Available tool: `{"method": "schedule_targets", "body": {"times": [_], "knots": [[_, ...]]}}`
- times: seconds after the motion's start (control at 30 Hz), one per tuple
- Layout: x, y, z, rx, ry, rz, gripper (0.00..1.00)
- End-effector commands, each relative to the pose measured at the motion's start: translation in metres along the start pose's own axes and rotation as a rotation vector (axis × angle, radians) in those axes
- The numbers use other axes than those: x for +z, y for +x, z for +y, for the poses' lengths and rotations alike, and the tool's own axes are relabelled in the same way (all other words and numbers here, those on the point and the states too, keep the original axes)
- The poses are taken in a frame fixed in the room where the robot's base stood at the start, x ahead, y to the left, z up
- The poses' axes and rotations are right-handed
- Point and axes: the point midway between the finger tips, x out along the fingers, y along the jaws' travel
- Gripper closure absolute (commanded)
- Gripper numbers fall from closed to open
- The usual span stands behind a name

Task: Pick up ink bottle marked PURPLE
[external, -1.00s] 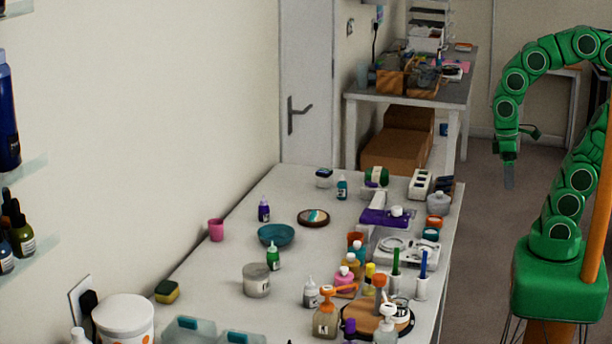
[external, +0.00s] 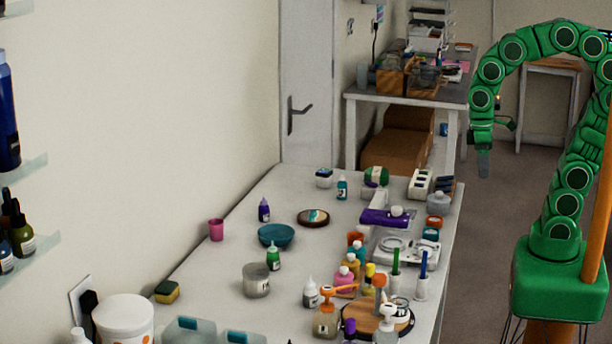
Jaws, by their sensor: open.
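A small purple bottle (external: 264,210) with a dark pointed cap stands upright on the white table, left of the round coaster-like disc. Its lettering is too small to read. My gripper (external: 484,163) hangs pointing down at the end of the green arm, beyond the table's right edge. It is open with nothing visible in it, and well apart from the purple bottle. A second purple-topped item (external: 349,327) stands at the front of the table, partly cut off by the frame.
A teal bowl (external: 276,235), pink cup (external: 216,230) and green bottle (external: 273,257) stand near the purple bottle. A purple device (external: 384,217) and several bottles crowd the table's right side. Bare table (external: 213,275) shows at left centre.

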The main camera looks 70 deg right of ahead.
Motion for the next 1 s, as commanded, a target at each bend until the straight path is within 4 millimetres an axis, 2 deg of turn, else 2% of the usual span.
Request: {"method": "schedule_targets", "body": {"times": [0.03, 0.4, 1.0], "knots": [[-0.015, -0.004, 0.000, -0.004, -0.014, 0.008, 0.35], [-0.114, -0.026, -0.004, -0.037, -0.122, 0.072, 0.35], [-0.276, -0.036, -0.005, -0.074, -0.291, 0.185, 0.35]]}}
